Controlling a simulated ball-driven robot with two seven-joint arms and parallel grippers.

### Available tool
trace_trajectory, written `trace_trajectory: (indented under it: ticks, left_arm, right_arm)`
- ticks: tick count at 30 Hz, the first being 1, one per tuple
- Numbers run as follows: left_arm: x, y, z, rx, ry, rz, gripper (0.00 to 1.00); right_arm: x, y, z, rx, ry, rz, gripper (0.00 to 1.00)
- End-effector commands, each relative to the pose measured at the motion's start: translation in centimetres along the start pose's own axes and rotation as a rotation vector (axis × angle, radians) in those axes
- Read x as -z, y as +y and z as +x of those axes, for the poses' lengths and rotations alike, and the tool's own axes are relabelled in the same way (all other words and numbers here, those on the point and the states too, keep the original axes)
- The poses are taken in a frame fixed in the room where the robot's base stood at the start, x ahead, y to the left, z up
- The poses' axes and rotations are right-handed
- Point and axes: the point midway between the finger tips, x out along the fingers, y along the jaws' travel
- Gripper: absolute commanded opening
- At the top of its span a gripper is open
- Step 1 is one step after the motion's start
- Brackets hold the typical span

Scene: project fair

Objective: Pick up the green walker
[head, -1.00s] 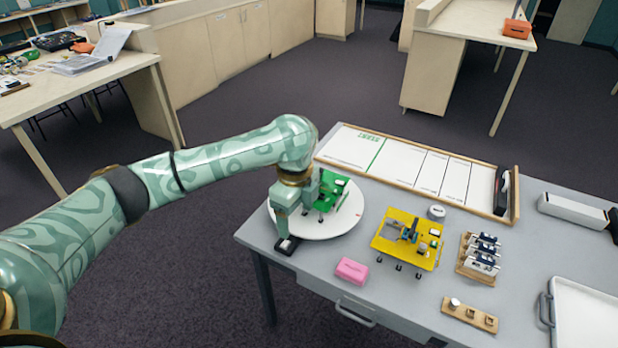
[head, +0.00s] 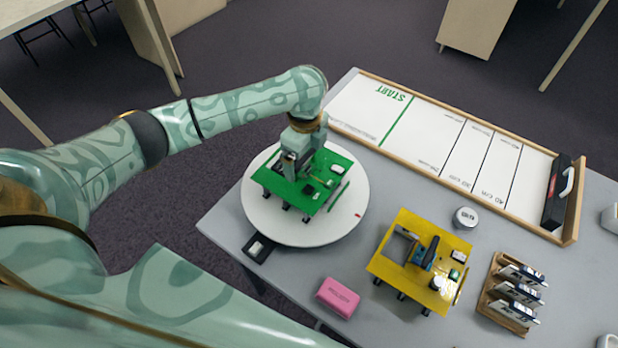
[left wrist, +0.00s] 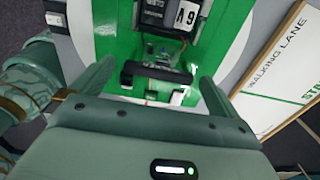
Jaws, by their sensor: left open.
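The green walker (head: 308,186), a flat green board on short dark legs, stands on a white round turntable (head: 265,218) at the left end of the grey table. My left gripper (head: 291,172) is over the walker's upper left part, pointing down, and hides some of it. In the left wrist view its jaws (left wrist: 155,75) are open, one finger on each side of a dark bar or handle (left wrist: 158,71) on the green board (left wrist: 222,40). Whether the fingers touch the bar I cannot tell. A block marked A9 (left wrist: 182,15) sits on the board beyond it. My right gripper is not in view.
A yellow walker (head: 405,275) stands to the right, with a pink block (head: 338,297) in front. A round grey weight (head: 466,217) and a wooden rack of modules (head: 497,312) lie further right. A framed white walking lane (head: 425,134) runs along the back.

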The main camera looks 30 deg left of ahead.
Motion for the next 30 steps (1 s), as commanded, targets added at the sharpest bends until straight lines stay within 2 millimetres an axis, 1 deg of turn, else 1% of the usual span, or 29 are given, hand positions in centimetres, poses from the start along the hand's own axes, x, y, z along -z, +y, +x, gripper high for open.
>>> trace_trajectory:
  ticks: [1,2,9,11,12,14,15,25,30]
  left_arm:
    - [0.0,0.1,1.4,-0.004,0.001,-0.001,1.0]
    - [0.0,0.0,1.6,-0.003,0.0,-0.001,1.0]
    - [-0.1,0.0,1.5,0.002,-0.001,-0.001,1.0]
    - [-0.1,0.0,1.5,0.002,-0.001,-0.001,0.83]
    - [-0.1,0.0,1.5,0.001,-0.001,-0.001,0.72]
    - [-0.1,0.0,1.5,0.001,-0.001,-0.001,0.56]
    - [-0.1,0.0,1.5,0.001,-0.001,-0.001,0.49]
    - [-0.1,-0.1,1.2,0.003,-0.001,-0.001,0.49]
    - [0.0,-0.1,-0.1,0.004,-0.001,0.0,0.49]
  right_arm:
    - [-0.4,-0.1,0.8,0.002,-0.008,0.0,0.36]
    - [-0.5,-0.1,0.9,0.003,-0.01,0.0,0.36]
    - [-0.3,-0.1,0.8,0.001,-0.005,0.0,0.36]
    - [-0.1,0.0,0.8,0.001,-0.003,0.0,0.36]
    - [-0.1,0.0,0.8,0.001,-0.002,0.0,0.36]
    - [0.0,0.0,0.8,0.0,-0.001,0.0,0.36]
    - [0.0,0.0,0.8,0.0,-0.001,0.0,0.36]
    - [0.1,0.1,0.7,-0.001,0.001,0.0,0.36]
    - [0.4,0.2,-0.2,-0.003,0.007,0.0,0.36]
